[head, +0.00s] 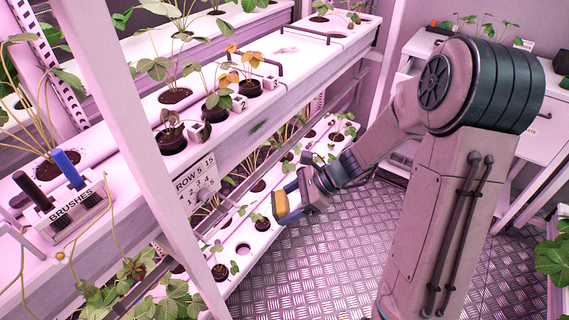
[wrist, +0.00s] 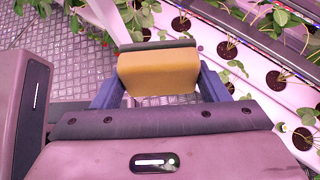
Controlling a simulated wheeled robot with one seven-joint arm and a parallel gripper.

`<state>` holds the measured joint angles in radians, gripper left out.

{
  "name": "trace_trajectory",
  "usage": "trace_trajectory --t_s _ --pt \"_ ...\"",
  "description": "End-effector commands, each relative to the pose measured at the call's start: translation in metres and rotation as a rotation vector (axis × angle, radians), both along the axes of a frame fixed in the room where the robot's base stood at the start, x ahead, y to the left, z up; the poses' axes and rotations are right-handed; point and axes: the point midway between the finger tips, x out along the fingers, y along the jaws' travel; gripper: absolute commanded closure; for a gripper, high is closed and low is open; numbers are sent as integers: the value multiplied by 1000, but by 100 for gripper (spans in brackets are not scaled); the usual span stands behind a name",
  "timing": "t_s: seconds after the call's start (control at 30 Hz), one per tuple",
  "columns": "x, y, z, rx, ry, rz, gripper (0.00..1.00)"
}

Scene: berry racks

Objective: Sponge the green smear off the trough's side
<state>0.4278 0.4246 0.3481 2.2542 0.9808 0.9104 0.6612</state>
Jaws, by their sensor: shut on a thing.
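My gripper (head: 292,200) is shut on a yellow-orange sponge (head: 281,205) with a dark backing. In the wrist view the sponge (wrist: 158,73) sits between the two blue fingers. The green smear (head: 258,127) shows as a small dark green patch on the side face of the upper white trough (head: 235,140), right of the row label. The gripper is below and to the right of the smear, out over the aisle beside the lower trough. The sponge is apart from the trough's side.
A brush holder (head: 66,208) is at the left. Potted plants (head: 250,86) line the trough top. Lower-tier plants (wrist: 230,48) stand close to the gripper. The metal floor (head: 330,250) is clear.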

Motion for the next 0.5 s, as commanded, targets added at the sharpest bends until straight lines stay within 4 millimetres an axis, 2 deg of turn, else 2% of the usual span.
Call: trace_trajectory --t_s 0.23,0.5 --pt "24 17 24 259 -32 -286 51" --pt "60 15 60 450 -124 -553 51"
